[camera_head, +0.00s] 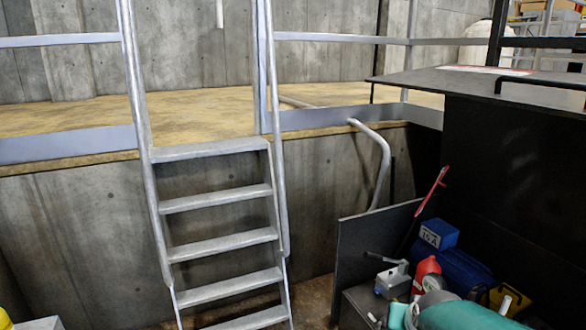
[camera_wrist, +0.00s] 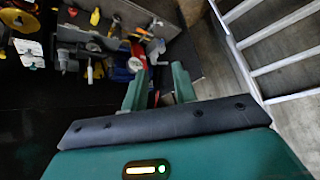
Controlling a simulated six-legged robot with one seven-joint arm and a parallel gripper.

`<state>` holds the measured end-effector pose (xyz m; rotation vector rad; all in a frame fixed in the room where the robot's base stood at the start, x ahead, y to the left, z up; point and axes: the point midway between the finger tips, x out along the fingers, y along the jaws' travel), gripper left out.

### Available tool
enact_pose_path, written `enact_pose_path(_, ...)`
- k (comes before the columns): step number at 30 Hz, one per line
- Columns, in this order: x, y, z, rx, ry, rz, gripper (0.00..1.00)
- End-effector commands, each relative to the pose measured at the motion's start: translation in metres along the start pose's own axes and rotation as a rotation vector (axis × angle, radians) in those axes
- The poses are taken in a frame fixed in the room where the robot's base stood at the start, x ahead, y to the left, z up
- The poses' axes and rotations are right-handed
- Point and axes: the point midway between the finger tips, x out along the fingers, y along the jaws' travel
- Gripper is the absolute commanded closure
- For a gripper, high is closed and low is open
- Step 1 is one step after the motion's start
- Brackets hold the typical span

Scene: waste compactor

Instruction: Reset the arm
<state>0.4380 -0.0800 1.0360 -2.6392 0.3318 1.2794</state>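My gripper (camera_wrist: 158,84) shows in the wrist view with two green fingers apart and a gap between them. It is open, and I see nothing held in it. It points toward a cluttered dark surface with tools and a red bottle (camera_wrist: 136,64) beyond the fingertips. In the head view, a green and grey part of my arm (camera_head: 462,316) shows at the bottom right, in front of the tools. The gripper's fingers cannot be made out in that view.
A metal ladder (camera_head: 222,247) leads up to a railed concrete platform (camera_head: 70,127). A black cabinet (camera_head: 515,170) stands at the right. A blue box (camera_head: 438,234) and a red bottle (camera_head: 426,272) sit close to my arm. The ladder also shows in the wrist view (camera_wrist: 285,63).

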Motion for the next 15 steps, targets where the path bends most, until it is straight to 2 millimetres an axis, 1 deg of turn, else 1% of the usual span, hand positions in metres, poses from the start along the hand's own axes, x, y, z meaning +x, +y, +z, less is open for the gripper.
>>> enact_pose_path(1,-0.021,-0.009,0.004,-0.030,-0.007,-0.013,0.72)
enact_pose_path(5,-0.066,-0.026,0.025,-0.107,-0.056,-0.039,0.72)
enact_pose_path(6,-0.080,-0.029,0.032,-0.131,-0.071,-0.048,0.72)
enact_pose_path(9,-0.112,-0.036,0.052,-0.189,-0.108,-0.067,0.72)
enact_pose_path(12,-0.137,-0.040,0.070,-0.237,-0.139,-0.082,0.72)
enact_pose_path(15,-0.152,-0.040,0.084,-0.266,-0.162,-0.092,0.72)
